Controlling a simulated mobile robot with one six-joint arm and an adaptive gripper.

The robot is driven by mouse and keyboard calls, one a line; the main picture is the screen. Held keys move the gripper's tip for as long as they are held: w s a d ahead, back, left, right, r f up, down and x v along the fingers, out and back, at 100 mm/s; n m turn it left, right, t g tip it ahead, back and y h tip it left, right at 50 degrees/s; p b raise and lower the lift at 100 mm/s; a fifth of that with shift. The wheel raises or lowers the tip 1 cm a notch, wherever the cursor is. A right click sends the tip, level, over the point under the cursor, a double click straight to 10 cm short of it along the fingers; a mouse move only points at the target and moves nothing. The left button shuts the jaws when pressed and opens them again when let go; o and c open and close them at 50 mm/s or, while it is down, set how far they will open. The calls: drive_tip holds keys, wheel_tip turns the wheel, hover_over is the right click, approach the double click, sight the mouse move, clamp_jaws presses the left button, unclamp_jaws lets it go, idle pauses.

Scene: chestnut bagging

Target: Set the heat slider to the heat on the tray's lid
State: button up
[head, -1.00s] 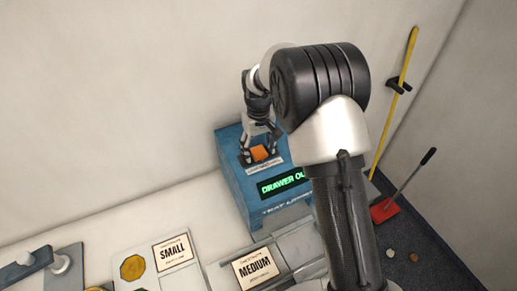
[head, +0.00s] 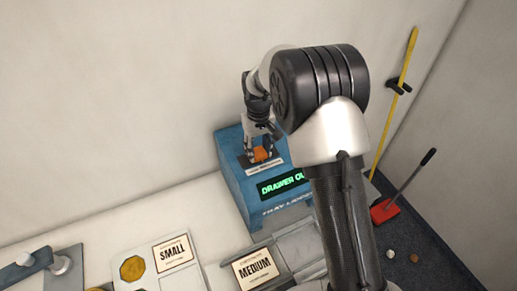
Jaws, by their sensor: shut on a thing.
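The heat slider's orange knob (head: 260,154) sits on top of the blue machine (head: 235,187), by the back wall. My gripper (head: 260,150) points down at it, with its fingers closed on the knob's sides. A pale label strip (head: 265,165) lies along the slider; its marks are too small to read. The machine's green display (head: 282,184) reads "DRAWER OU", with the rest hidden behind my arm. The tray's lid and any heat written on it cannot be made out.
Plates marked SMALL (head: 173,252) and MEDIUM (head: 255,268) lie on the counter in front. A grey tray-like part (head: 300,247) sits below the machine, partly behind my arm. A red dustpan (head: 384,211) and a yellow pole (head: 396,92) stand at the right.

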clamp_jaws()
drive_tip(key=d, duration=0.1)
drive_tip(key=w+d, duration=0.1)
drive_tip(key=d, duration=0.2)
drive_tip(key=shift+w, duration=0.4)
drive_tip(key=o, duration=1.1)
unclamp_jaws()
drive_tip(key=shift+d, duration=0.1)
drive_tip(key=shift+r, duration=0.1)
wheel_tip(320, 180, up, 12)
drive_tip(key=shift+f, duration=0.1)
